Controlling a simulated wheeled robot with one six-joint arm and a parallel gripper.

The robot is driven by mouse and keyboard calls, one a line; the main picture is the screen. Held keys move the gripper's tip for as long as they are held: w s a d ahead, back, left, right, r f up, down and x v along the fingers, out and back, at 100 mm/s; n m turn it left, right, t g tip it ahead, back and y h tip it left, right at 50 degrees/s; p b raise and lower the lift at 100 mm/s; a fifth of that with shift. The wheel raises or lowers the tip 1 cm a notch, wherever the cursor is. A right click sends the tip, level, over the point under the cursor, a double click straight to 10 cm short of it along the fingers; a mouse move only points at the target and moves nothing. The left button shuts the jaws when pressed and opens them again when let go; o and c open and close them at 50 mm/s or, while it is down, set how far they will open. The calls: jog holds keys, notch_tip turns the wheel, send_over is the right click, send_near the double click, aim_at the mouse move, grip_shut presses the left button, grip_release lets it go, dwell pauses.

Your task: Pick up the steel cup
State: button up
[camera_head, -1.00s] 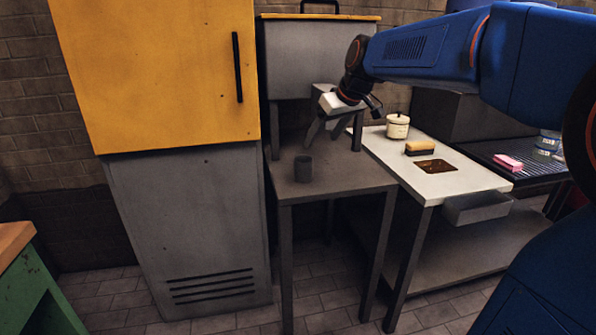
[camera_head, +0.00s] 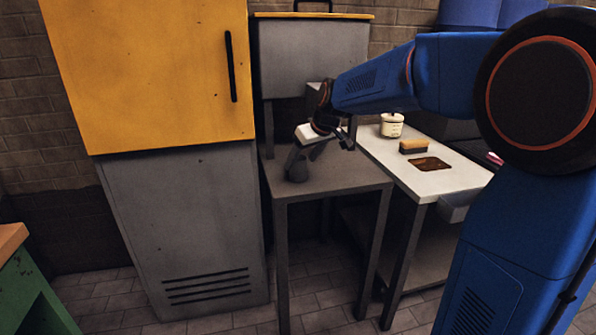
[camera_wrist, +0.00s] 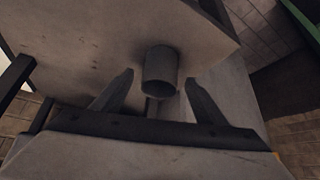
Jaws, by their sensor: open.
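The steel cup (camera_wrist: 161,70) is a dark grey cylinder on the grey metal table (camera_head: 335,184). In the wrist view it stands ahead of and between my open fingers, a little beyond their tips, with nothing gripped. In the head view the cup (camera_head: 298,172) is mostly hidden behind my fingers. My gripper (camera_head: 303,165) is open and reaches down to the left over the table. It also shows in the wrist view (camera_wrist: 160,80), one finger on each side of the cup.
A tall cabinet with a yellow door (camera_head: 150,75) stands left of the table. A grey box (camera_head: 312,55) is behind it. To the right, a white-topped table (camera_head: 405,180) holds a cream jar (camera_head: 391,126) and a sponge (camera_head: 413,146). A green bench (camera_head: 30,290) is at lower left.

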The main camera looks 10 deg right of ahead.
jog(key=x, duration=0.2)
jog(key=shift+w+a+f, duration=0.1)
jog(key=shift+w+f, duration=0.1)
jog(key=shift+f, duration=0.05)
jog(key=c, duration=1.2)
jog(key=shift+r, duration=0.1)
